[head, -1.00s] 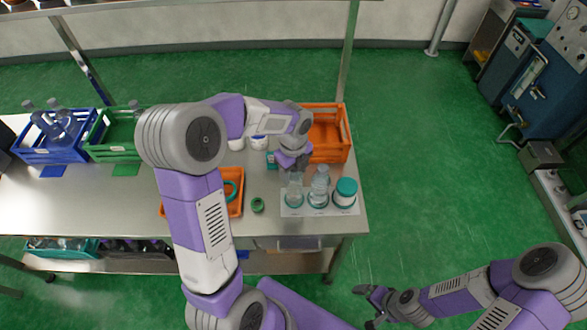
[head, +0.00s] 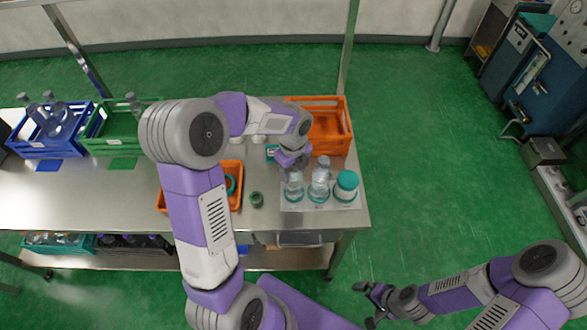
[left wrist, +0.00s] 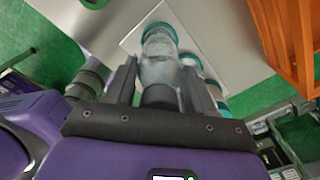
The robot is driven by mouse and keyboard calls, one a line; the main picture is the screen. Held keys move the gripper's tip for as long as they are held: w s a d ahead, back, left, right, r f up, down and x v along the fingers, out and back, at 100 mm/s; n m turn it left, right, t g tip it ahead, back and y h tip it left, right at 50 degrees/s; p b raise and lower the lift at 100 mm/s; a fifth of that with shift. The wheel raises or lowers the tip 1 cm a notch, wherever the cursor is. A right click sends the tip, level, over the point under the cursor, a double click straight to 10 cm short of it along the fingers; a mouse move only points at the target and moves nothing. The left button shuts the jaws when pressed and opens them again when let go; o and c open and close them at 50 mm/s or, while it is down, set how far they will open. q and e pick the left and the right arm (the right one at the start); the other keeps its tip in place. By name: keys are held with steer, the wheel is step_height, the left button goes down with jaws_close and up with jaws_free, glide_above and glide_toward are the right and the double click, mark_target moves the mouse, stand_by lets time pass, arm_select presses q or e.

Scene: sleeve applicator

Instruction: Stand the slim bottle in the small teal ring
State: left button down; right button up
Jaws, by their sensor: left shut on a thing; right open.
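The slim clear bottle (head: 294,188) is upright on the left of a white mat (head: 333,207). My left gripper (head: 292,165) is above it and shut on its upper part. In the left wrist view the bottle (left wrist: 158,70) stands between my left gripper's fingers (left wrist: 158,92). The small teal ring (left wrist: 159,29) shows around the bottle's far end. I cannot tell whether the base rests fully down inside it. My right gripper (head: 373,299) is open and empty, away from the table at the lower right.
Close to the right on the mat stand a wider clear bottle (head: 319,188) and a white jar with a teal lid (head: 346,187). An orange crate (head: 347,137) is behind. A dark green roll (head: 256,201) and an orange bin (head: 239,196) are to the left.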

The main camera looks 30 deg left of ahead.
arm_select(q)
jaws_free()
stand_by(0.4)
steer(key=shift+r, duration=0.2)
step_height(320, 180, up, 9)
steer(key=p, duration=0.8)
steer(key=shift+f, duration=0.1)
stand_by(0.4)
steer(key=shift+s+f, duration=0.1)
stand_by(0.4)
